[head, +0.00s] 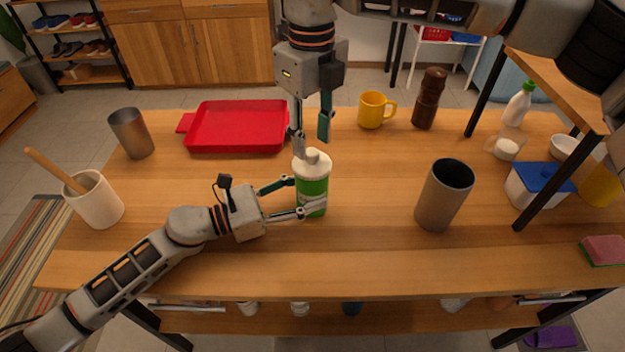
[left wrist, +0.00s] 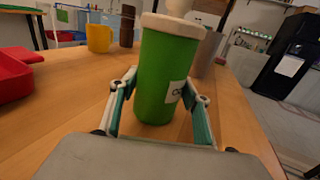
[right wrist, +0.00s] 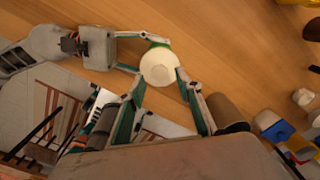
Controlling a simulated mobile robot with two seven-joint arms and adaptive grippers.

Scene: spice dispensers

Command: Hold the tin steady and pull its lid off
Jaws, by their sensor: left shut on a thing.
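A green tin (head: 313,191) stands upright on the table, with a white label partly visible in the left wrist view (left wrist: 163,85). Its cream lid (head: 312,164) with a round knob is on top, and the lid also shows from above in the right wrist view (right wrist: 159,67). My left gripper (head: 312,199) is shut on the tin's green body, one finger on each side. My right gripper (head: 311,146) points down over the lid, open. In the right wrist view its fingertips are near the lid's edge; I cannot tell whether they touch it.
A yellow mug (head: 372,111) and brown mill (head: 429,99) stand behind. A tall grey tumbler (head: 443,196) stands right of the tin. The table in front is clear.

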